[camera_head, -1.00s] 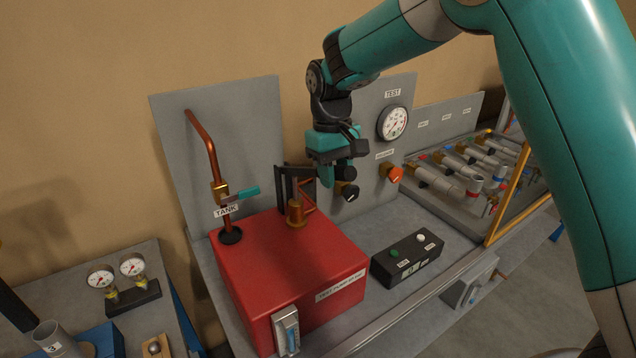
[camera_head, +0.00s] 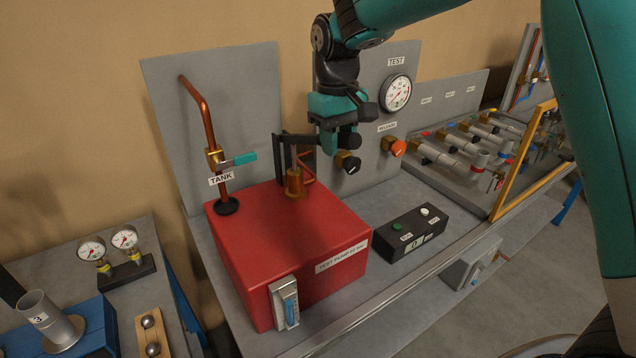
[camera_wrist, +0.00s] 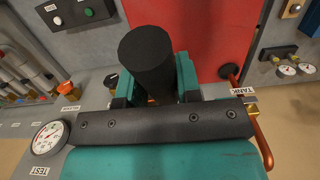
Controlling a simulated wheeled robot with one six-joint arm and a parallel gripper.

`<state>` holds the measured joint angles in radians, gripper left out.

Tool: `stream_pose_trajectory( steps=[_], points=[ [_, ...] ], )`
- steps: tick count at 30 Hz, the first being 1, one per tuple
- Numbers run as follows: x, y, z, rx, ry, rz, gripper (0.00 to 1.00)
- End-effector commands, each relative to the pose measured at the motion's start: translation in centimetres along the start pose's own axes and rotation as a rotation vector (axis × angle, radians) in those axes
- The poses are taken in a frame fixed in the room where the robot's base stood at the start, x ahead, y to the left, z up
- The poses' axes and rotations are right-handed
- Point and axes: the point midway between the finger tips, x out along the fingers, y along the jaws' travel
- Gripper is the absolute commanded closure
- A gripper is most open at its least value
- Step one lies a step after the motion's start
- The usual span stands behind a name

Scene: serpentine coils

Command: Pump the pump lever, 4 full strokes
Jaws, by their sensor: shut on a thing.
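The pump lever (camera_head: 297,138) is a dark arm that runs nearly level from its pivot above the red test pump (camera_head: 330,225), with a brass pump body (camera_head: 295,183) below it. My gripper (camera_head: 338,137) is at the lever's right end. In the wrist view the lever's black cylindrical grip (camera_wrist: 147,52) stands between the teal fingers of my gripper (camera_wrist: 156,90), which are shut on it. The fingers hide the far end of the lever in the head view.
Close behind are a black knob (camera_head: 348,164), an orange knob (camera_head: 394,147) and the TEST gauge (camera_head: 396,93). The TANK valve's teal handle (camera_head: 241,159) is left of the lever. A button box (camera_head: 414,233) stands right of the pump.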

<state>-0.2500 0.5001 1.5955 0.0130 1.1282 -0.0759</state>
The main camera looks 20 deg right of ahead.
Motion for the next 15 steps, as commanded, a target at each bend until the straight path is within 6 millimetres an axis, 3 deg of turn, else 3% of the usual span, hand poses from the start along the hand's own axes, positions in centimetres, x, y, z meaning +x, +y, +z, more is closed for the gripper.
stream_pose_trajectory(
  steps=[1, 5, 15],
  points=[
    [0.9, 0.1, 0.1, 0.002, 0.010, 0.000, 0.91],
    [1.1, 0.1, 0.3, 0.002, 0.023, 0.000, 0.91],
    [5.5, 0.0, 0.9, 0.002, 0.163, 0.000, 0.91]
  ],
)
